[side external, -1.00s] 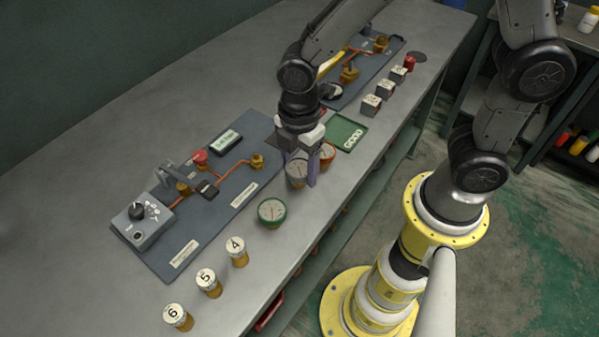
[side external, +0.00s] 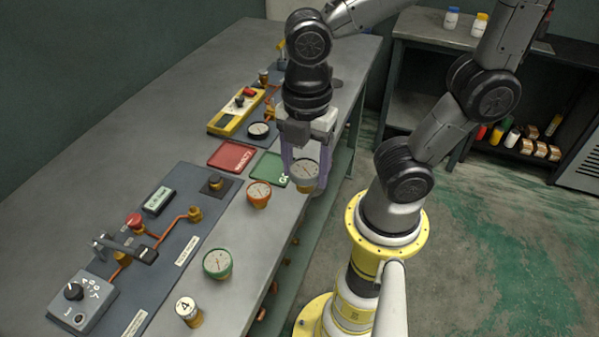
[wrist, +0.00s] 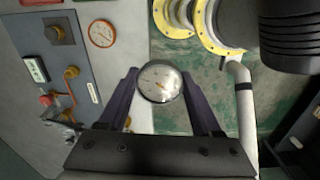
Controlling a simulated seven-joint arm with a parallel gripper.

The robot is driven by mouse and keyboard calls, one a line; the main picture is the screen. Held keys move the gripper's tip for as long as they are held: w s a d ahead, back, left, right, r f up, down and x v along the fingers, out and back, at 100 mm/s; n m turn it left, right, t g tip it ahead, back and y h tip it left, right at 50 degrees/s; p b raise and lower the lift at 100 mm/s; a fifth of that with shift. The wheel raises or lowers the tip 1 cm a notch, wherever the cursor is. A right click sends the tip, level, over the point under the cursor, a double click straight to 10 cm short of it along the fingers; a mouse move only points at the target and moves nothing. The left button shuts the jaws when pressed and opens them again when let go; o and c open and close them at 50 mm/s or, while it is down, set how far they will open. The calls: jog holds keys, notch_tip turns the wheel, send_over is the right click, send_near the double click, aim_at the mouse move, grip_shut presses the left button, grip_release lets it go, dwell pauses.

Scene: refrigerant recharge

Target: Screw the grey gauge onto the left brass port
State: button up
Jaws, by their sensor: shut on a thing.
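My gripper (side external: 305,178) is shut on the grey gauge (side external: 304,172), its white dial facing up. It holds the gauge by the right edge of the bench, seemingly raised. In the wrist view the gauge (wrist: 160,82) sits between my two purple fingers. The near dark panel (side external: 180,262) has one brass port (side external: 195,214) at the far end of a copper pipe. Another brass fitting (side external: 121,258) is farther left, partly hidden by a lever clamp (side external: 125,248). My gripper is well to the right of both. In the wrist view a brass port (wrist: 71,72) shows left of the gauge.
An orange gauge (side external: 259,193) and a green gauge (side external: 217,263) stand on the bench between panel and edge, near a cap marked 4 (side external: 188,311). Red (side external: 232,155) and green (side external: 268,168) trays lie behind. A red button (side external: 134,220) rises from the panel.

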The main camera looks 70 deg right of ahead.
jog(key=w+a, duration=0.3)
jog(key=w, duration=0.7)
jog(key=w+a, duration=0.3)
jog(key=w, duration=0.7)
jog(key=shift+w+d+f, duration=0.1)
jog(key=shift+w+f, duration=0.3)
jog(key=shift+f, duration=1)
jog(key=shift+w+a+f, duration=0.1)
jog(key=shift+w+f, duration=0.35)
jog(key=shift+f, duration=0.95)
jog(key=shift+w+d+f, duration=0.1)
jog(key=shift+w+f, duration=0.3)
jog(key=shift+f, duration=1)
jog(key=shift+f, duration=0.95)
jog(key=shift+m, duration=1.9)
